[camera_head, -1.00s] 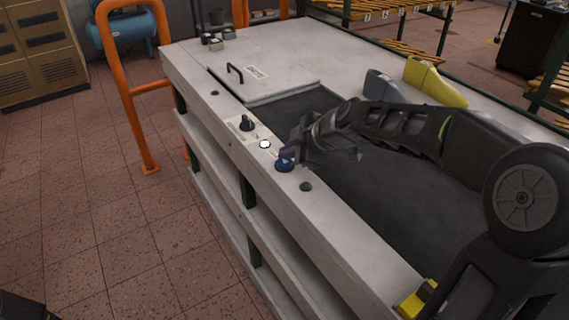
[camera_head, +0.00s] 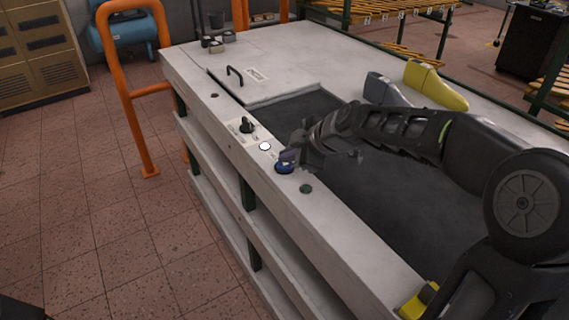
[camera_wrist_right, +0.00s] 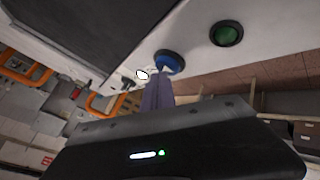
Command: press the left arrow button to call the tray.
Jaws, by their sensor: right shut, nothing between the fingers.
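A blue button (camera_head: 285,167) sits on the pale front edge of the bench, and it also shows in the right wrist view (camera_wrist_right: 169,62). A white button (camera_head: 265,146), a green button (camera_head: 306,188) and a dark knob (camera_head: 246,125) are on the same edge. No arrow mark is readable on any of them. My right gripper (camera_head: 289,155) is shut and empty, its tips right at the blue button. In the wrist view the purplish fingers (camera_wrist_right: 158,92) reach up to just below the blue button; I cannot tell whether they touch it. My left gripper is not in view.
A dark recessed area (camera_head: 385,200) lies under my right arm. A lid with a handle (camera_head: 262,84) is beyond it. Yellow (camera_head: 435,84) and grey (camera_head: 386,91) shoe lasts stand on the bench's far side. An orange rail (camera_head: 130,90) stands at the left; the floor there is clear.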

